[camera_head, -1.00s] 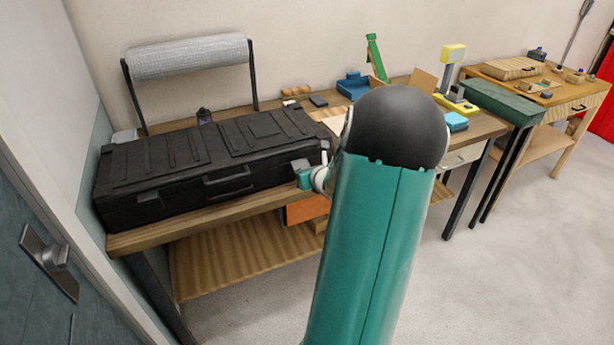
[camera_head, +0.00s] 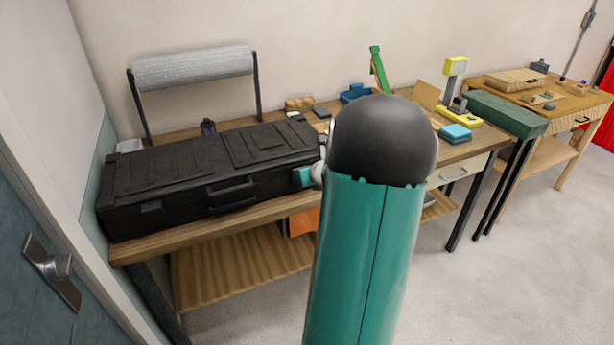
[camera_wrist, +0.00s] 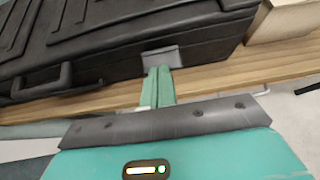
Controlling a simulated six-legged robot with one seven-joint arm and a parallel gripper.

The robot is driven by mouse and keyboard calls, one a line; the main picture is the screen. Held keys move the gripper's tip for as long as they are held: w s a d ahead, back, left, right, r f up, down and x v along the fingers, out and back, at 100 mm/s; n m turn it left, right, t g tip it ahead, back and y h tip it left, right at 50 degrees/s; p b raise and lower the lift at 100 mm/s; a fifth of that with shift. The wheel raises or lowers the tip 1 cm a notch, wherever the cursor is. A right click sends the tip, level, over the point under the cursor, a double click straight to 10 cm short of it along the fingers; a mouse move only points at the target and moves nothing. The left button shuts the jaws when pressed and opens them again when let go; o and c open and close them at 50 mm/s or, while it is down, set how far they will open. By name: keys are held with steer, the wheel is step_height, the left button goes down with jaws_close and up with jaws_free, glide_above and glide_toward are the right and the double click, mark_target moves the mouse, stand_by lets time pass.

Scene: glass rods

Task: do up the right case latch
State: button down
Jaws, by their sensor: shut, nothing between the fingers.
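The long black case (camera_head: 180,172) lies shut on the wooden bench at the left. Its front handle (camera_head: 232,195) and left latch (camera_head: 149,210) show in the head view. The right latch (camera_wrist: 162,57) is a grey plate on the case front in the wrist view. My gripper (camera_wrist: 158,72) is shut and empty, with its green fingertips at the lower edge of this latch. They look to be touching it or very close. In the head view my gripper (camera_head: 303,177) is at the case's right front, and my arm hides the right latch there.
The wooden bench (camera_head: 150,249) has a narrow front strip below the case. A roll of wrap (camera_head: 193,66) stands behind the case. A cardboard box (camera_wrist: 285,20) sits right of the case in the wrist view. Blue and yellow items stand farther right on the bench.

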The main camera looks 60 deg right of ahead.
steer(key=shift+r, duration=0.25)
steer(key=v, duration=1.4)
steer(key=shift+w, duration=0.15)
